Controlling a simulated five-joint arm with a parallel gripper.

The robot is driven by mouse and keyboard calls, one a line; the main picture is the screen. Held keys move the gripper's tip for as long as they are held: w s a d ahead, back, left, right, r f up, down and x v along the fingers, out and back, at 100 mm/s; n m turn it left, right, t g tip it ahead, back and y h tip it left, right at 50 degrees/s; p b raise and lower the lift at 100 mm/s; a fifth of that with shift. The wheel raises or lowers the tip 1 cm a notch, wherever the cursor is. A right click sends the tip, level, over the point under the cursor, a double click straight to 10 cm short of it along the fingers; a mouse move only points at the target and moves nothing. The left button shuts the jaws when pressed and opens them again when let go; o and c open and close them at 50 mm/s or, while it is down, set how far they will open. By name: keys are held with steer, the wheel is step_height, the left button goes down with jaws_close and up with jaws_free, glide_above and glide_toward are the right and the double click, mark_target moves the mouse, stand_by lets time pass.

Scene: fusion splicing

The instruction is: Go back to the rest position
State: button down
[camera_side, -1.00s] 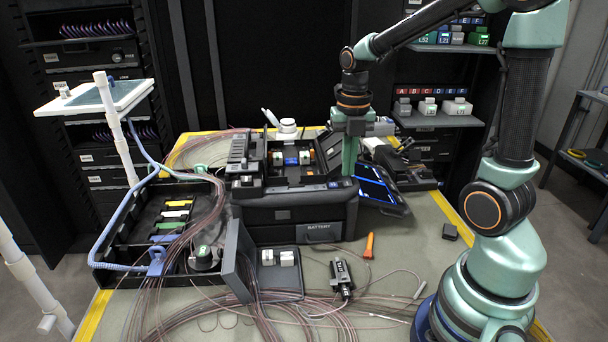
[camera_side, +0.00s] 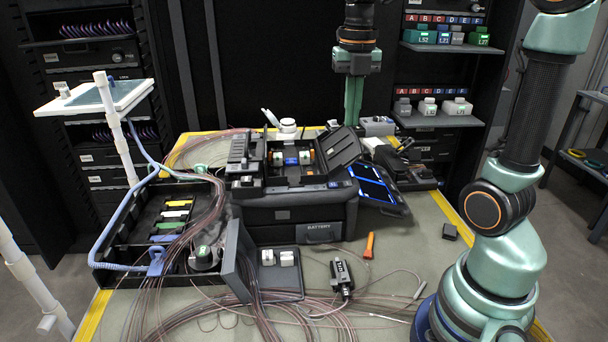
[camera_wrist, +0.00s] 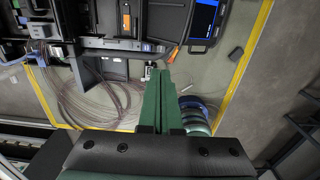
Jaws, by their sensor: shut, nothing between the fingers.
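My gripper (camera_side: 353,118) hangs in the upper middle of the side view, fingers pointing down. Its green fingers are together with nothing between them. It is above and behind the black fusion splicer (camera_side: 285,212), whose lid (camera_side: 338,148) is open. In the wrist view the shut gripper (camera_wrist: 162,75) points toward the table, and the splicer (camera_wrist: 110,22) lies at the top. Whether the fingertips overlap the splicer's back edge in depth is hard to tell.
A blue-lit screen (camera_side: 377,183) stands right of the splicer. An open black tray (camera_side: 170,215) with coloured pieces is at the left. An orange tool (camera_side: 369,245) and a small black device (camera_side: 341,277) lie in front. Shelves (camera_side: 440,120) with labelled blocks stand behind at the right.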

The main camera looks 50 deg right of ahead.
steer(key=s+a+f+m+t, duration=0.2)
steer(key=a+m, duration=0.3)
steer(key=m, duration=0.8)
steer(key=s+a+f+m+t, duration=0.2)
steer(key=a+m, duration=0.4)
steer(key=m, duration=0.8)
steer(key=shift+t, duration=0.8)
steer(key=shift+a, duration=0.1)
stand_by(1.7)
